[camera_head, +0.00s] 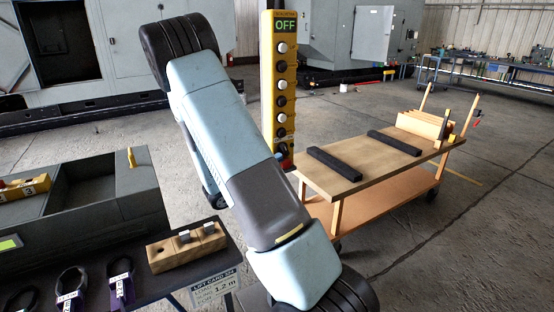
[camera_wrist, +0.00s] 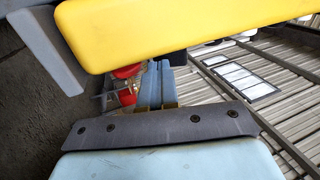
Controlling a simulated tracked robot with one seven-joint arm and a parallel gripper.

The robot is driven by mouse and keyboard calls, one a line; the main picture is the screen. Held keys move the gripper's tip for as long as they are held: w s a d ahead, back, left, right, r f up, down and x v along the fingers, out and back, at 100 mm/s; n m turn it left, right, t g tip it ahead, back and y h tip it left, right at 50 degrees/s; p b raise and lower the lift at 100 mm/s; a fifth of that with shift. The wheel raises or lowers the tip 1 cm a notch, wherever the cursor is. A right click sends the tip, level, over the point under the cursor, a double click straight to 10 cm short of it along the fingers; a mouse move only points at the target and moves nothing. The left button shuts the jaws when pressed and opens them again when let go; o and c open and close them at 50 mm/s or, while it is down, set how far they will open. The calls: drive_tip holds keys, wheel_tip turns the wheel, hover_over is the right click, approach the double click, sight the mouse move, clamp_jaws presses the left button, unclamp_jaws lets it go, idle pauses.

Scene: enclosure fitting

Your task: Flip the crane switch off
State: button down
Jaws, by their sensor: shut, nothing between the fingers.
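The yellow crane pendant (camera_head: 266,70) hangs upright in the middle of the head view. Its green display (camera_head: 285,26) reads OFF, with several white and black buttons below. In the wrist view the yellow pendant body (camera_wrist: 190,25) crosses the top, very close. My gripper (camera_wrist: 155,85) shows there with its blue fingers together and empty, beside red rounded parts (camera_wrist: 126,72). I cannot tell whether the fingers touch them. The switch lever's position is not clear.
A wooden cart (camera_head: 350,175) with two black bars (camera_head: 334,163) stands right of the pendant. At left is a dark table (camera_head: 150,290) with a grey bin (camera_head: 105,205), a wooden block (camera_head: 165,257) and straps. Open floor lies at right.

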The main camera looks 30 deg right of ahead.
drive_tip(key=f+v, duration=0.2)
drive_tip(key=v, duration=1.1)
drive_tip(key=shift+d, duration=0.25)
